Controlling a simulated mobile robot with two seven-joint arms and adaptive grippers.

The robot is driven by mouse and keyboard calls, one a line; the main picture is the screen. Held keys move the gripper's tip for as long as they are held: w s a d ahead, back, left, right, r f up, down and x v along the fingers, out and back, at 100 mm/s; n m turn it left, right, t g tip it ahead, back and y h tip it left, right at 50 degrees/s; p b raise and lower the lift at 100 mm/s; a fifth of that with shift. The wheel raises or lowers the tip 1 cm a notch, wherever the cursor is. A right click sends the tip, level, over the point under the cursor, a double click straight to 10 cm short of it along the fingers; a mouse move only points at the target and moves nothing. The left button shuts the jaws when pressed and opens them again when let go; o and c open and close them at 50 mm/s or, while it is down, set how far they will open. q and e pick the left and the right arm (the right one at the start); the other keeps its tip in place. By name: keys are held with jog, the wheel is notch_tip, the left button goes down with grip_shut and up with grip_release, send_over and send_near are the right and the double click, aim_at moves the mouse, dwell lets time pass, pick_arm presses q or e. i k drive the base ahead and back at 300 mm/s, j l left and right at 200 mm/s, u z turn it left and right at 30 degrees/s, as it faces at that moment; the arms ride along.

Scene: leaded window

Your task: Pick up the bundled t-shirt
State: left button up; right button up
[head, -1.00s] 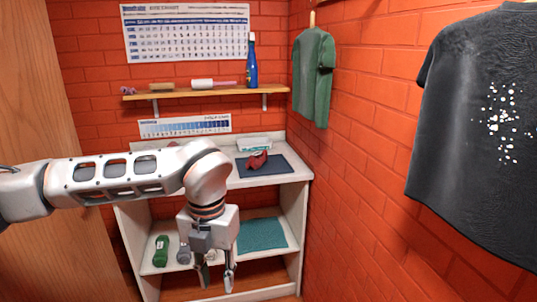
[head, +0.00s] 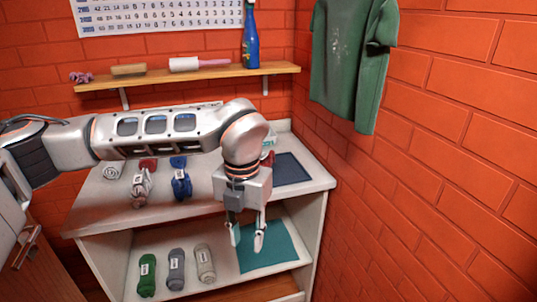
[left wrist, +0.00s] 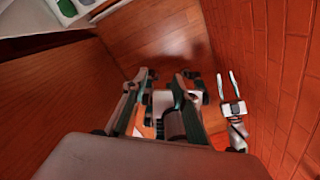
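Several bundled t-shirts are in the head view. On the counter top are a grey-white bundle (head: 141,187), a blue bundle (head: 181,184) and a red item (head: 148,164) behind them, partly hidden by my arm. On the shelf below stand a green bundle (head: 147,275), a dark grey bundle (head: 176,268) and a beige-grey bundle (head: 205,264). My left gripper (head: 248,236) is open and empty, fingers down, in front of the unit and right of these bundles. My right gripper (left wrist: 228,86) shows small in the left wrist view, its fingers apart and empty.
A teal mat (head: 280,252) lies on the lower shelf, and a dark mat (head: 291,170) on the counter. A wall shelf (head: 200,75) holds a blue bottle (head: 250,40) and brushes. A green t-shirt (head: 350,65) hangs on the brick wall at the right.

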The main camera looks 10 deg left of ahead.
aim_at(266, 159)
jog(key=i+j+z, duration=0.15)
jog(key=i+j, duration=0.2)
jog(key=i, duration=0.3)
jog(key=i+j+z, duration=0.2)
jog(key=i+j, duration=0.25)
jog(key=i, duration=0.2)
